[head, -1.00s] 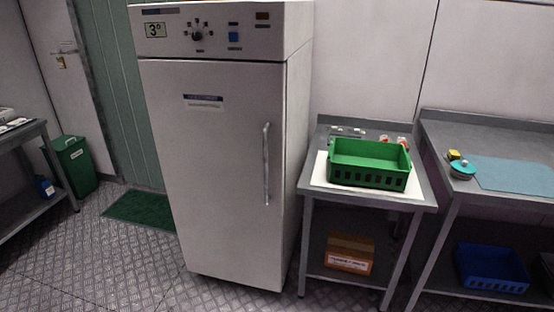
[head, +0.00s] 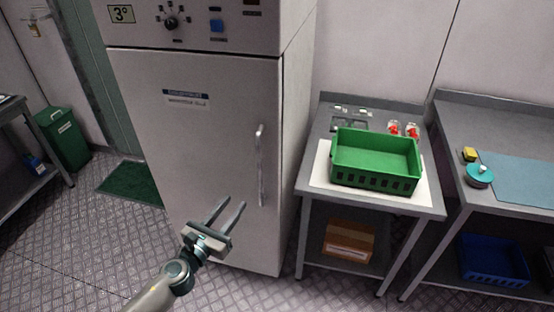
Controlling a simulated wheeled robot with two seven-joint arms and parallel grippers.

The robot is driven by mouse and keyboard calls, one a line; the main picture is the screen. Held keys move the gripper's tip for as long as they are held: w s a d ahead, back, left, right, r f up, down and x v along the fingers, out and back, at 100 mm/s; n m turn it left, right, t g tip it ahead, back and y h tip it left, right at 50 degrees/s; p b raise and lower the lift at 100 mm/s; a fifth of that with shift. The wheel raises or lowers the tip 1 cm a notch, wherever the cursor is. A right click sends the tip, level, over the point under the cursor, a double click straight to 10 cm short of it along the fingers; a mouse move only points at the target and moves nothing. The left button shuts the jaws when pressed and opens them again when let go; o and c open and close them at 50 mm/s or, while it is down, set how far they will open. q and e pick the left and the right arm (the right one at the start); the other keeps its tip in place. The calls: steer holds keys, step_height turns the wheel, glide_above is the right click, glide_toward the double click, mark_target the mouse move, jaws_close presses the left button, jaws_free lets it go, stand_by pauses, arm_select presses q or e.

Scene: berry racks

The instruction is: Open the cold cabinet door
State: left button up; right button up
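The cold cabinet (head: 190,140) is a tall pale grey unit with a control panel on top showing 3°. Its door is shut. A vertical bar handle (head: 261,166) sits near the door's right edge. My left gripper (head: 229,208) is raised in front of the lower part of the door, left of and below the handle. Its two fingers are apart with nothing between them, and they point up toward the handle. They look clear of the handle. My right gripper is not in view.
A steel table (head: 432,206) with a green crate (head: 375,181) stands close to the cabinet's right side. A cardboard box (head: 348,241) is on its lower shelf. A green bin (head: 63,138) and green mat (head: 130,182) are at left. The floor before the cabinet looks clear.

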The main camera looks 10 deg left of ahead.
mark_target(258, 172)
arm_select(q)
steer(key=shift+s+r, duration=0.2)
steer(key=shift+s, duration=0.05)
steer(key=p+x, duration=0.1)
steer(key=x, duration=1.6)
steer(key=shift+w+d+f+p, duration=0.15)
steer(key=shift+w+p, duration=0.1)
steer(key=shift+p, duration=0.15)
jaws_close()
